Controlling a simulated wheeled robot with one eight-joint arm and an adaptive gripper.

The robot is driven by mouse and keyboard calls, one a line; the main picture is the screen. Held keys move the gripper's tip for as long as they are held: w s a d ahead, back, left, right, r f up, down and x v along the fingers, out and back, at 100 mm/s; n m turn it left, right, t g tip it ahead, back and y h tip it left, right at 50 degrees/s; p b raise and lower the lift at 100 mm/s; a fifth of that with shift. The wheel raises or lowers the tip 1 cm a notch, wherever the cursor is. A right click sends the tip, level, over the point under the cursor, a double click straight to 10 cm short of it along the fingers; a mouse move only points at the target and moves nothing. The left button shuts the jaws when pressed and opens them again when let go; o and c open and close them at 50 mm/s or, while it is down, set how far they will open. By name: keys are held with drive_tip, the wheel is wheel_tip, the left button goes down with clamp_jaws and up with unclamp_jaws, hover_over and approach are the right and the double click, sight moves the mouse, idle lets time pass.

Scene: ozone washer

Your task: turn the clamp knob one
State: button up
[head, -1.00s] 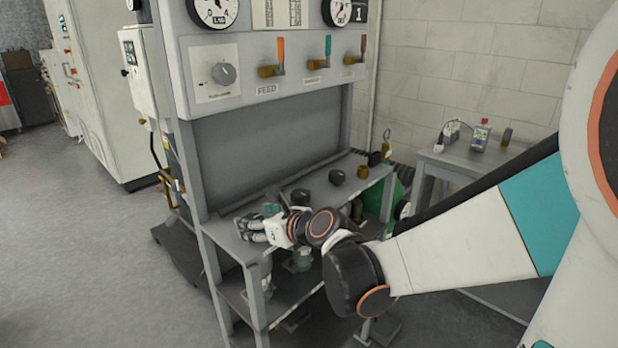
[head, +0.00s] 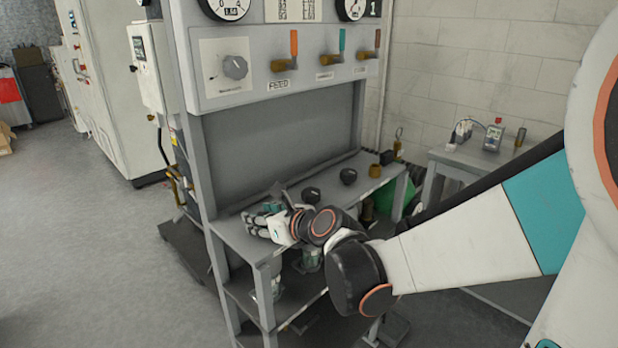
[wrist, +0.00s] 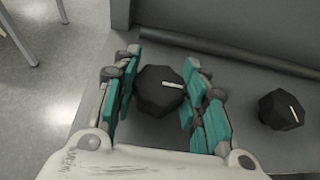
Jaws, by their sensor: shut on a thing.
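A black, many-sided clamp knob (wrist: 158,92) with a white pointer line sits on the grey bench shelf (wrist: 232,88) in the wrist view. My gripper (wrist: 160,100) is shut on this knob, with a teal-padded finger on each side of it. The white line points to the right in that view. In the head view my gripper (head: 264,220) is low over the left end of the shelf, and its fingers hide the held knob. A second black knob (wrist: 282,110) with a white line stands apart to the right; its match in the head view is likely the nearer dark knob (head: 311,195).
Another dark knob (head: 348,176) and a brass fitting (head: 375,171) stand farther along the shelf. A grey back panel (head: 280,145) rises behind, below valves with coloured levers. A side table (head: 455,158) with instruments stands at the right. Open floor (head: 90,250) lies left.

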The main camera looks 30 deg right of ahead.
drive_tip(key=shift+s+n+y, duration=0.1)
drive_tip(key=shift+n+y, duration=0.2)
drive_tip(key=shift+d+n+g+y, duration=0.15)
drive_tip(key=shift+n+g+y, duration=0.45)
drive_tip(key=shift+n+y, duration=0.3)
drive_tip(key=n+g+y, duration=0.3)
drive_tip(key=n+y, duration=0.1)
drive_tip(key=shift+n, duration=0.3)
drive_tip(key=n+g+y, duration=0.2)
drive_tip(key=n+g, duration=0.1)
drive_tip(key=g, duration=0.1)
drive_tip(key=shift+n, duration=0.3)
drive_tip(key=shift+n+g+y+p, duration=0.45)
drive_tip(key=shift+n+g+y, duration=0.15)
drive_tip(key=shift+n+g, duration=1.1)
drive_tip(key=shift+g, duration=0.3)
drive_tip(key=o, duration=1.1)
